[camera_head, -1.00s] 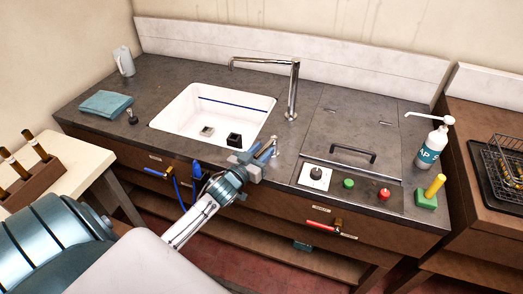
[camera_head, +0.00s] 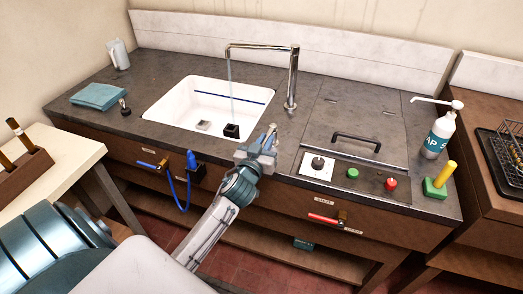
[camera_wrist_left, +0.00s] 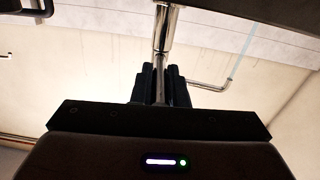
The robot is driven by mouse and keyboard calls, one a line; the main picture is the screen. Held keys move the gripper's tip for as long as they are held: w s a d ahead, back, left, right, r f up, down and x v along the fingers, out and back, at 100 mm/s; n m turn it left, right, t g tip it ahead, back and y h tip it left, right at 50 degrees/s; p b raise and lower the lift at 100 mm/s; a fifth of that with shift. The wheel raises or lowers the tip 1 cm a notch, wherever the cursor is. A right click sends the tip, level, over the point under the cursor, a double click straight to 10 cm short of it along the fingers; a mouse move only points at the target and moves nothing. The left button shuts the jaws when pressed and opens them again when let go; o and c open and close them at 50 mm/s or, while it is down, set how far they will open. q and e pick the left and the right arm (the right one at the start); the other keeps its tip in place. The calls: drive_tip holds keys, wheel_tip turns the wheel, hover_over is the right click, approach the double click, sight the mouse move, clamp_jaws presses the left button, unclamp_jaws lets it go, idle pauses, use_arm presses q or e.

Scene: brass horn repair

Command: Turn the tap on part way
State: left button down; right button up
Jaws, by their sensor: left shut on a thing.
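The chrome tap (camera_head: 292,80) stands at the back right of the white sink (camera_head: 165,106), its spout reaching left over the basin. A thin pale stream of water (camera_head: 230,75) falls from the spout; it also shows in the left wrist view (camera_wrist_left: 242,50). My left gripper (camera_head: 262,146) is at the counter's front edge, right of the sink, shut on the slim metal tap lever (camera_head: 271,130). In the left wrist view the lever (camera_wrist_left: 160,82) runs between the dark fingers (camera_wrist_left: 160,88). My fingers hide part of the lever. My right gripper is out of view.
A small black block (camera_head: 231,131) sits in the sink. Right of my gripper is a panel with a black knob (camera_head: 317,163), a green button (camera_head: 352,173) and a red button (camera_head: 391,184). A soap bottle (camera_head: 437,135) stands further right.

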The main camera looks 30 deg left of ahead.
use_arm(q)
drive_tip(key=shift+w+d+f+n+g+y+b, duration=0.15)
drive_tip(key=shift+d+n+y+b, duration=0.1)
drive_tip(key=shift+n+y+b, duration=0.15)
drive_tip(key=shift+d+f+n+g+y+b, duration=0.2)
drive_tip(key=shift+n+y+b, duration=0.1)
drive_tip(key=shift+y+b, duration=0.2)
drive_tip(key=shift+d+r+n+y+b, duration=0.15)
drive_tip(key=shift+r+n+y+b, duration=0.15)
drive_tip(key=shift+y, duration=0.3)
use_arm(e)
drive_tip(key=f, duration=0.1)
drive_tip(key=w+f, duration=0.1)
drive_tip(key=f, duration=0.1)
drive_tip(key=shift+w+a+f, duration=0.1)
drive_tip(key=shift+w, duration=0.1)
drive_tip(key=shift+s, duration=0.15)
use_arm(q)
drive_tip(key=c, duration=1.4)
unclamp_jaws()
drive_tip(key=shift+c, duration=0.2)
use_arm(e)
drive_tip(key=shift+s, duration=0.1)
